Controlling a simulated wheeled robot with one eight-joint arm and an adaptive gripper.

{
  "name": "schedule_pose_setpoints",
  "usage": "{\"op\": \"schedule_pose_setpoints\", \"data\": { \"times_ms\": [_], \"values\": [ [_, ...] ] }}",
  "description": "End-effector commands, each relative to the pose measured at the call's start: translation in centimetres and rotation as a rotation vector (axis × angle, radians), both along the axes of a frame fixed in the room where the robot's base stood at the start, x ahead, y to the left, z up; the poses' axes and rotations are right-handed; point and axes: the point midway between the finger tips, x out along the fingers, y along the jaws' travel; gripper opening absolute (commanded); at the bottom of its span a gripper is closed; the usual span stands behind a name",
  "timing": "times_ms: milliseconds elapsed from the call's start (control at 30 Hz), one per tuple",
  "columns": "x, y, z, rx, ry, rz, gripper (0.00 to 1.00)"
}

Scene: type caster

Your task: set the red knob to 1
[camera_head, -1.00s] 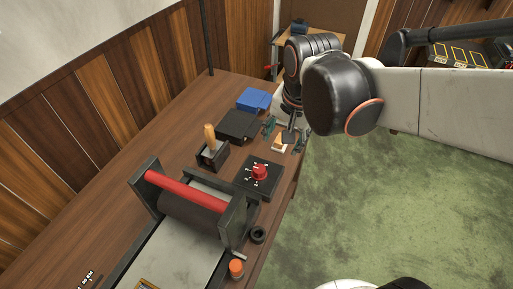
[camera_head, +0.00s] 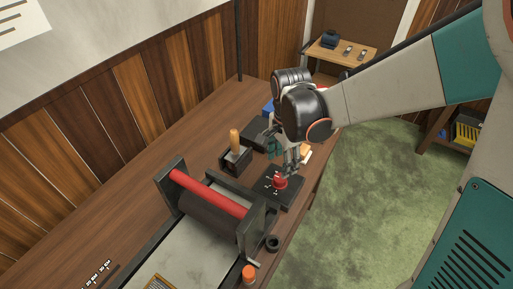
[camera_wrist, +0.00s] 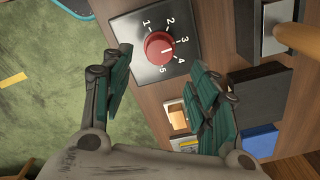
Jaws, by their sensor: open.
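The red knob (camera_head: 280,183) sits on a black dial box (camera_head: 268,197) on the wooden bench. In the wrist view the knob (camera_wrist: 158,45) is ringed by white numbers 1 to 5, and its pale mark appears to point near 4. My gripper (camera_head: 288,168) is just above and behind the knob in the head view. In the wrist view my gripper (camera_wrist: 160,62) is open, its green-padded fingers spread to either side of the knob's line. The fingers look apart from the knob, with nothing between them.
A roller press with a red bar (camera_head: 210,193) stands left of the dial box. A wooden-handled tool in a black holder (camera_head: 235,158) is behind it. An orange-capped item (camera_head: 249,273) and a black ring (camera_head: 273,243) lie near the bench's front edge.

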Motion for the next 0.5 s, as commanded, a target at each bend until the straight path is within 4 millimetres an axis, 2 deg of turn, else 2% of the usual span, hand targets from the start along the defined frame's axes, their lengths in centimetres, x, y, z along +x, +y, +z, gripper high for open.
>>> {"op": "schedule_pose_setpoints", "data": {
  "times_ms": [33, 200, 400, 500],
  "values": [
    [0.0, 0.0, -1.4, 0.000, 0.000, 0.000, 0.54],
    [0.0, 0.0, -4.6, 0.000, 0.000, 0.000, 0.54],
    [0.0, 0.0, -7.2, 0.000, -0.001, 0.000, 0.54],
    [0.0, 0.0, -7.8, 0.000, -0.001, 0.000, 0.54]
  ]
}}
